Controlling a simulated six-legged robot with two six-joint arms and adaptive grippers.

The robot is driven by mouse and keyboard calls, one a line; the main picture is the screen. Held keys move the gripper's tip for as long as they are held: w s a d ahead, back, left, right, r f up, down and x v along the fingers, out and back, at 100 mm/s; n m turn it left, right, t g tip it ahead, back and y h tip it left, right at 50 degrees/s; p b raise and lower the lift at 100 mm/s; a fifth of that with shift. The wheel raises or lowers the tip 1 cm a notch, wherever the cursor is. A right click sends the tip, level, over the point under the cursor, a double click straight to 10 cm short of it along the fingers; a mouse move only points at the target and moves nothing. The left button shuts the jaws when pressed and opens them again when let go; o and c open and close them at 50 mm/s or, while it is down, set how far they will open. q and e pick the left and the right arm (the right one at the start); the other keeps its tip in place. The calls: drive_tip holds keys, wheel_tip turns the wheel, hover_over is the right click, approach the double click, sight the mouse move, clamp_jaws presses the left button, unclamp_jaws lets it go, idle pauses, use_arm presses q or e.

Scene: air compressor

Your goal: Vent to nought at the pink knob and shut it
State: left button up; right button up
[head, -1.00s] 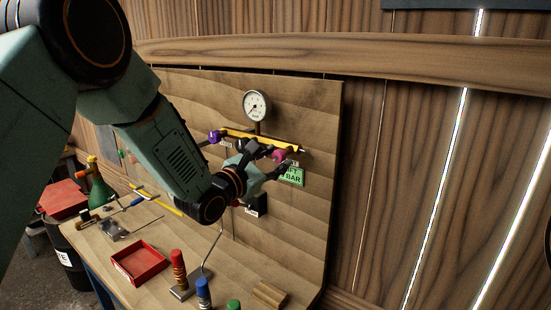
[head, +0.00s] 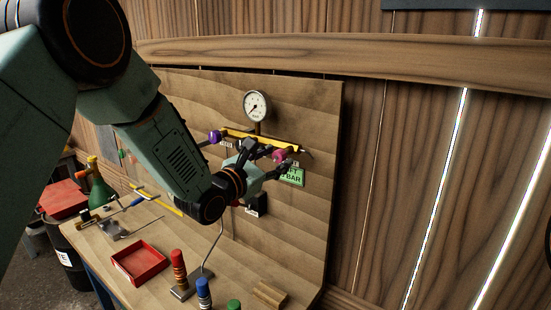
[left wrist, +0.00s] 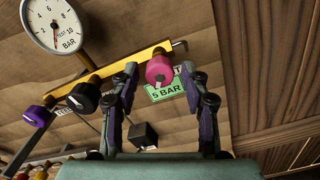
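The pink knob (left wrist: 160,70) sits at the right end of a yellow pipe (left wrist: 125,65) on the wooden panel. In the head view the pink knob (head: 280,156) is partly hidden by my gripper. My left gripper (left wrist: 161,77) is open, with one fingertip on each side of the knob. I cannot tell whether either finger touches it. The round gauge (head: 257,106) hangs above the pipe, and its needle seems to point to the low end. In the left wrist view the gauge (left wrist: 58,25) is cut off at the top. My right gripper is not in view.
A black knob (left wrist: 83,97) and a purple knob (left wrist: 38,115) sit left along the pipe. A green "5 BAR" sign (head: 293,177) hangs below the pink knob. A black box (left wrist: 143,135) is lower on the panel. A red tray (head: 139,263) stands on the bench.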

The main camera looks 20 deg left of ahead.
use_arm(q)
drive_tip(key=shift+s+a, duration=0.3)
drive_tip(key=shift+s, duration=0.35)
drive_tip(key=v, duration=0.4)
drive_tip(key=shift+s, duration=0.25)
drive_tip(key=shift+w, duration=0.1)
